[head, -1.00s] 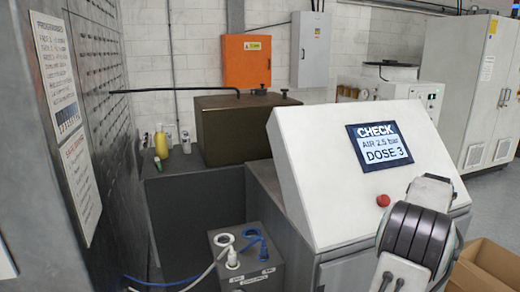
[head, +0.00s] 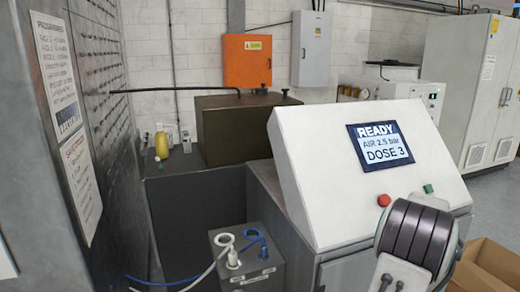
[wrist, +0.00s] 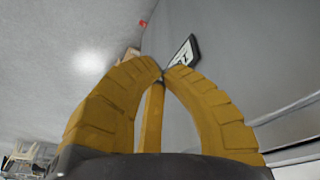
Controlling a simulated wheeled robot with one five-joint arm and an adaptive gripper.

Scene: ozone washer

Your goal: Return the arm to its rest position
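My gripper (wrist: 163,72) shows in the wrist view, its yellow fingers curved together with the tips meeting and nothing visible between them. In the head view my arm stands at the lower right, in front of the control console (head: 330,190); the fingers cannot be made out there. The console's screen (head: 380,145) reads "READY, AIR 2.5 bar, DOSE 3". A red button (head: 384,200) and a green button (head: 428,188) sit below the screen. My arm stands in front of the console's lower right edge in the picture; whether it touches is not clear.
A cardboard box (head: 485,268) stands on the floor at the lower right. A grey block with white and blue hose connectors (head: 245,266) is left of the console. A perforated metal panel (head: 100,100) fills the left side. Open floor (head: 497,210) shows at the right.

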